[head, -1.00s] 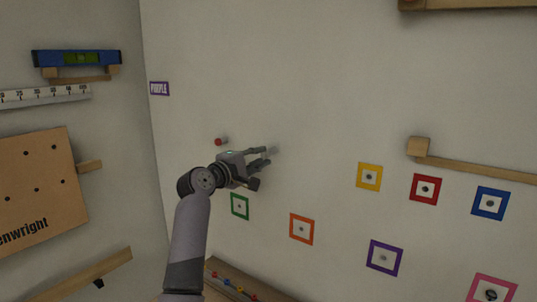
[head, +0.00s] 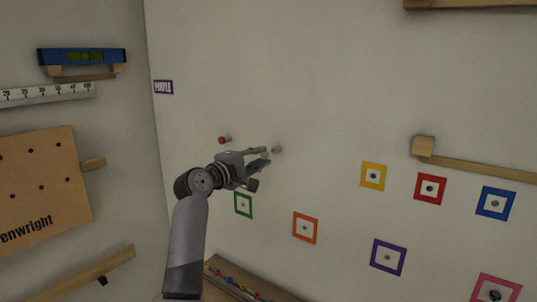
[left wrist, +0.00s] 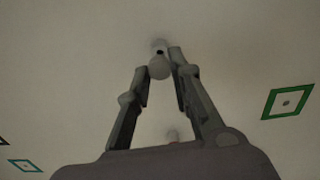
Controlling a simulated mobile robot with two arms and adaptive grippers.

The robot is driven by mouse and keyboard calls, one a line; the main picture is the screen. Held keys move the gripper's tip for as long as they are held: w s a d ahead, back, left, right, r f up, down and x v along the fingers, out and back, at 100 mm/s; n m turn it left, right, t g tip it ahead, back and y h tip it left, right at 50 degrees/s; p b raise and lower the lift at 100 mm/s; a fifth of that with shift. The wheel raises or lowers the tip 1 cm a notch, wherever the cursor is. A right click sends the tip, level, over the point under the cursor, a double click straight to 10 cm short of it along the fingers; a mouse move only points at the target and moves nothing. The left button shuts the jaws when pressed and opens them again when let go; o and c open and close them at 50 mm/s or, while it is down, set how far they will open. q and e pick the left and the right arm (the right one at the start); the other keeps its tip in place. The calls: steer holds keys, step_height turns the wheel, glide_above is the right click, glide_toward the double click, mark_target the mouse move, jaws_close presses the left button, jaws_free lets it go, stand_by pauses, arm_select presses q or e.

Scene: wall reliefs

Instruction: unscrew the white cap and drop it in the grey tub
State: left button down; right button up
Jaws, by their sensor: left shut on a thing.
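My left gripper (head: 265,156) is near the wall, its fingers shut on the white cap (left wrist: 160,68). In the left wrist view the cap is a pale rounded piece between the fingertips. A pale stub (left wrist: 159,46) with a dark spot sits on the wall just beyond it. In the head view the stub (head: 277,149) shows just past the fingertips, and the cap seems apart from it. The fingers hide most of the cap in the head view. The grey tub is not in view, and neither is my right gripper.
A red-tipped peg (head: 224,140) juts from the wall left of the gripper. Coloured square frames, such as the green (head: 243,204) and orange (head: 305,227) ones, lie below and right. A wooden ledge (head: 445,163) is at right. Bare wall lies above the gripper.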

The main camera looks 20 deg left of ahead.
arm_select(q)
steer(key=shift+v, duration=1)
steer(key=shift+s, duration=0.1)
steer(key=shift+v, duration=1)
